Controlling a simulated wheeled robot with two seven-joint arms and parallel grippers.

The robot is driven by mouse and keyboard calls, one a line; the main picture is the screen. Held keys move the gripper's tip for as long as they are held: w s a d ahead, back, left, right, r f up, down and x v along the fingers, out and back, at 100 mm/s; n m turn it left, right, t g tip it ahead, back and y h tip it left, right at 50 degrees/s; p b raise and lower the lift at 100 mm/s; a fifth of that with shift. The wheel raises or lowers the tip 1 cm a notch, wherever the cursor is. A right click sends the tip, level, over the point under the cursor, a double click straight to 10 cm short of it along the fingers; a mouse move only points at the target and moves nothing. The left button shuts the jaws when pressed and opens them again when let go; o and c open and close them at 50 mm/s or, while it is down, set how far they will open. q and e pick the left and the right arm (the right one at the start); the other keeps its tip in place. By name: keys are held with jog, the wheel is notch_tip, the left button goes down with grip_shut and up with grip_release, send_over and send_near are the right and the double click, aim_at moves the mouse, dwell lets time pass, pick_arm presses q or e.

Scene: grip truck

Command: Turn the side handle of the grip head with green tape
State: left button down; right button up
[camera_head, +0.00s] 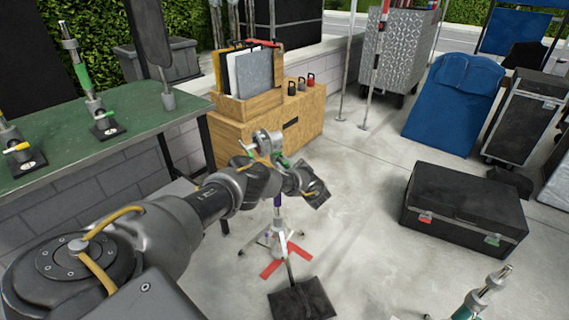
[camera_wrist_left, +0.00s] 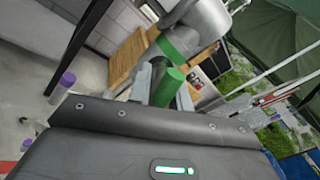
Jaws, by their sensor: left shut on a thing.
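The grip head (camera_head: 268,142) is a grey metal head on top of a stand with spread legs, in the middle of the head view. In the left wrist view it is large and grey, with a band of green tape (camera_wrist_left: 178,44) around it. Its green side handle (camera_wrist_left: 168,87) sits between the fingers of my left gripper (camera_wrist_left: 155,84). My left gripper (camera_head: 284,165) is at the near side of the grip head, shut on this handle. The gripper and wrist partly hide the handle in the head view. My right gripper is not in view.
A green-topped table (camera_head: 150,125) with several upright stands is at the left. A wooden box (camera_head: 265,125) stands behind the grip head. A black case (camera_head: 465,212) lies on the floor at right.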

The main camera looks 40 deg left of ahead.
pick_arm(q)
jog(key=shift+m, duration=0.8)
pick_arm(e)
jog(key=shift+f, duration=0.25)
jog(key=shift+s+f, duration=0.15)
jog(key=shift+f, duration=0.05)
pick_arm(q)
jog(key=c, duration=1.3)
grip_release()
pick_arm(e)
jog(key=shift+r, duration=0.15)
